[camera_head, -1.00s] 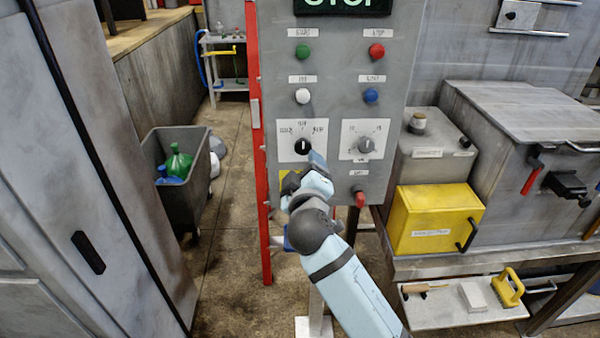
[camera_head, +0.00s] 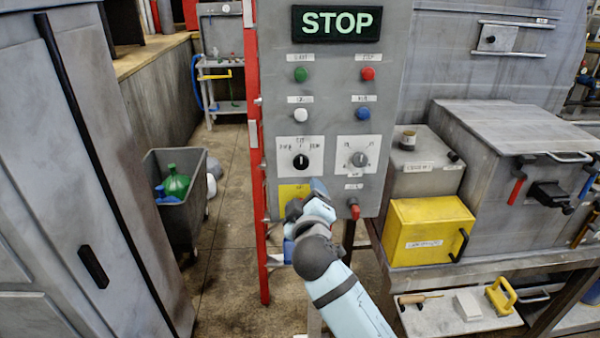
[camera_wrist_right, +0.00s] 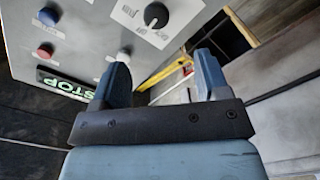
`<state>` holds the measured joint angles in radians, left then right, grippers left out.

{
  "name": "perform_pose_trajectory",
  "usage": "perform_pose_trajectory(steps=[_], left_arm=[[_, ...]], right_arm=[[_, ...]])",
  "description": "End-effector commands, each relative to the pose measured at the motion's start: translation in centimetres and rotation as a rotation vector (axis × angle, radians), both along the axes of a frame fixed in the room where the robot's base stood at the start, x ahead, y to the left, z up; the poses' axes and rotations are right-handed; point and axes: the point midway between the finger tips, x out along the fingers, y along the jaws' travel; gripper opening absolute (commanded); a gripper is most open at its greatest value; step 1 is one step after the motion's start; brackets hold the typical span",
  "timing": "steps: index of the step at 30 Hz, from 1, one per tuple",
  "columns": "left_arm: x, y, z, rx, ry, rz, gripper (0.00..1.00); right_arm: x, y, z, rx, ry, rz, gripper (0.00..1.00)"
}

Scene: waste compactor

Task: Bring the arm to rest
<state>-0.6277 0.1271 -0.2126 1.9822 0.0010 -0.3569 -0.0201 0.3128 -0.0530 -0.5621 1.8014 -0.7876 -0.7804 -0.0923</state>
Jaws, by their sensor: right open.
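My right arm (camera_head: 345,298) comes up from the bottom of the head view. Its gripper (camera_head: 318,188) is in front of the lower part of the grey control panel (camera_head: 330,228), below the black selector knob (camera_head: 301,161). In the wrist view the right gripper (camera_wrist_right: 160,80) has its two blue fingers apart with nothing between them. The panel also shows in the wrist view (camera_wrist_right: 95,25), with the black knob (camera_wrist_right: 156,15) beyond the fingers. Whether the gripper touches the panel I cannot tell. My left gripper is not in view.
A lit STOP sign (camera_head: 337,23) tops the panel. A red post (camera_head: 254,150) stands at its left edge. A yellow box (camera_head: 428,230) sits on the bench at right. A grey bin (camera_head: 180,222) with bottles stands at left. Floor (camera_head: 228,200) is clear between bin and post.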

Motion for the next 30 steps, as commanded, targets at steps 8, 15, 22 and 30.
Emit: perform_pose_trajectory(steps=[8, 15, 22, 30], left_arm=[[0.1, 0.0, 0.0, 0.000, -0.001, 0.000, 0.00], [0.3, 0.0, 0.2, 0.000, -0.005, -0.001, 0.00], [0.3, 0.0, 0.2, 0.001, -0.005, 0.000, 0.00], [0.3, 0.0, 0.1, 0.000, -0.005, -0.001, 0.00]], right_arm=[[-6.8, -4.5, -14.6, 0.206, 0.257, 0.057, 0.69], [-18.6, -10.1, -26.6, 0.479, 0.486, 0.049, 0.69], [-28.8, -14.5, -32.1, 0.684, 0.611, -0.010, 0.69], [-32.2, -16.0, -33.3, 0.752, 0.643, -0.039, 0.69]])
